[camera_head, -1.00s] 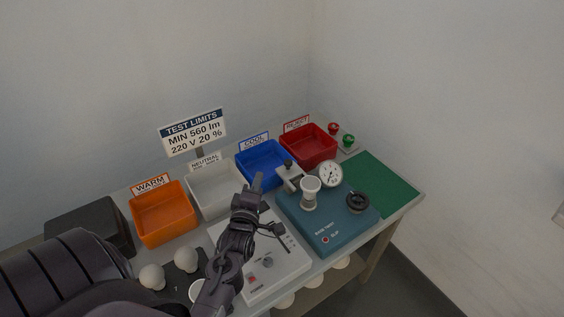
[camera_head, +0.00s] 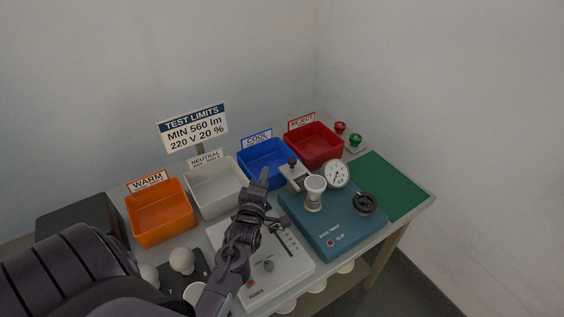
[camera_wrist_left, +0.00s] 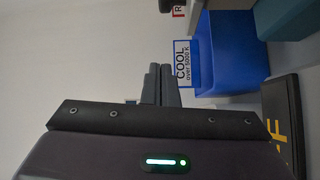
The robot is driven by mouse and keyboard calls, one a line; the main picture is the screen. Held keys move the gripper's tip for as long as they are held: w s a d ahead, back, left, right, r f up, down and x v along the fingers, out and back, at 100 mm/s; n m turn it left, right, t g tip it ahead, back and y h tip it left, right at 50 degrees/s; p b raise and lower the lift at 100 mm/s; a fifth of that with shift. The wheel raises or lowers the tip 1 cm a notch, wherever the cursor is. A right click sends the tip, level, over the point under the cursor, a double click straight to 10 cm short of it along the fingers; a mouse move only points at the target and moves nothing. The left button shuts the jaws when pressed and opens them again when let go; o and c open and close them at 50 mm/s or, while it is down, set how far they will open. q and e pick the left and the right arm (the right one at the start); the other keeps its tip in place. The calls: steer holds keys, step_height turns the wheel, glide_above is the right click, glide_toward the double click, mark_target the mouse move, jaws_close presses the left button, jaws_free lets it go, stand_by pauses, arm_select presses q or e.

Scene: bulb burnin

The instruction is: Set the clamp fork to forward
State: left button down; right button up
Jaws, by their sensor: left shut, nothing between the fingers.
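The teal base twist unit (camera_head: 325,228) stands at the right of the bench. A light grey clamp-like part with a black knob (camera_head: 293,174) sits at its back left corner; it looks like the clamp fork, but its setting is too small to tell. My left gripper (camera_head: 264,176) is shut and empty, above the bench just left of that part and in front of the blue bin. In the left wrist view its fingers (camera_wrist_left: 161,85) are together, beside the COOL sign. The clamp part is not clearly seen there. My right gripper is not in view.
Orange (camera_head: 163,222), white (camera_head: 215,190), blue (camera_head: 268,175) and red (camera_head: 318,158) bins line the back. A white cup-like holder (camera_head: 314,193), a dial gauge (camera_head: 336,173) and a black knob (camera_head: 364,203) stand on the teal unit. The green mat (camera_head: 388,186) is clear.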

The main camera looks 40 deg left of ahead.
mark_target(282, 170)
arm_select(q)
steer(key=w+p, duration=0.3)
steer(key=w, duration=0.4)
steer(key=shift+w, duration=0.15)
steer(key=shift+d, duration=0.45)
steer(key=shift+f, duration=0.1)
